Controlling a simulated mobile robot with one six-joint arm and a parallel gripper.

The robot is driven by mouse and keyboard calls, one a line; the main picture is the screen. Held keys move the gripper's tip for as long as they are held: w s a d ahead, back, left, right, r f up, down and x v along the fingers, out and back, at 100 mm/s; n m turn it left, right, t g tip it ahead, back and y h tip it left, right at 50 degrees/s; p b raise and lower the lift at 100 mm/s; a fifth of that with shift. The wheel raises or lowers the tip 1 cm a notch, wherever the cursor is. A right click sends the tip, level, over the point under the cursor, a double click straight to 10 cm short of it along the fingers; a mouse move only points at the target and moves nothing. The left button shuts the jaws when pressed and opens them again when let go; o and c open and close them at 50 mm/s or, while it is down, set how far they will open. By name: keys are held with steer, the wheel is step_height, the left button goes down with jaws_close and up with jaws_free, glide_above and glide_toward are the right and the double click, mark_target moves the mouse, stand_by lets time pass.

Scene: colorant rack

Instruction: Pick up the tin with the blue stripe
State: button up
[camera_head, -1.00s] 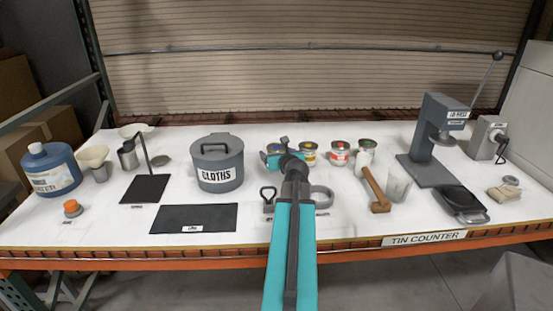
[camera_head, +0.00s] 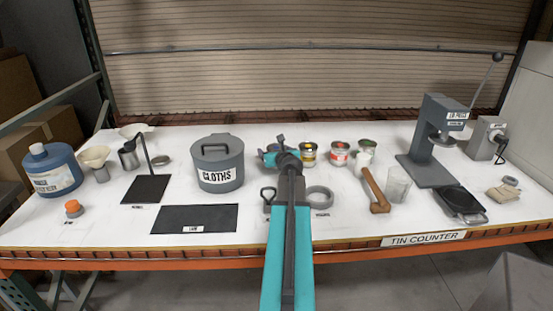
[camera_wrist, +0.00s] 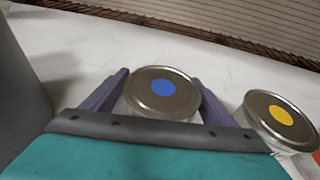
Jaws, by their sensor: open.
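The tin with the blue dot on its lid (camera_wrist: 163,94) stands upright on the counter in the wrist view. My gripper (camera_wrist: 160,78) is open, with one finger on each side of this tin. I cannot tell whether the fingers touch it. The tin's side stripe is hidden below the lid and behind my gripper. In the head view my gripper (camera_head: 279,148) is at the left end of the tin row and largely hides the blue tin.
The yellow tin (camera_head: 308,155) stands just right of my gripper, its yellow-dotted lid (camera_wrist: 282,115) close to the right finger. The red tin (camera_head: 340,155) and green tin (camera_head: 367,145) stand further right. The grey CLOTHS pot (camera_head: 219,165) is close on the left.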

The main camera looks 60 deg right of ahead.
stand_by(0.4)
steer(key=c, duration=1.3)
steer(key=shift+r, duration=0.4)
steer(key=shift+r, duration=1.45)
steer(key=shift+s+a+r+b, duration=0.15)
steer(key=shift+s+a+b, duration=0.2)
steer(key=shift+s+a, duration=0.95)
steer(key=shift+s+a+r+b, duration=0.1)
steer(key=shift+s+a+b, duration=0.4)
steer(key=shift+s, duration=1.25)
steer(key=shift+s+a+r+b, duration=0.15)
steer(key=shift+s+a, duration=1)
steer(key=shift+s, duration=0.4)
steer(key=shift+s+b, duration=0.15)
steer(key=shift+b, duration=0.35)
steer(key=shift+s+a, duration=0.1)
steer(key=shift+a, duration=0.05)
steer(key=shift+s+a+b, duration=0.45)
steer(key=shift+s+b, duration=0.3)
steer(key=shift+b, duration=0.8)
steer(key=shift+s+a+r+b, duration=0.1)
steer(key=shift+s+a+b, duration=0.2)
steer(key=shift+b, duration=1.2)
steer(key=shift+s+a+r+b, duration=0.1)
steer(key=shift+s+b, duration=0.25)
steer(key=shift+b, duration=1.15)
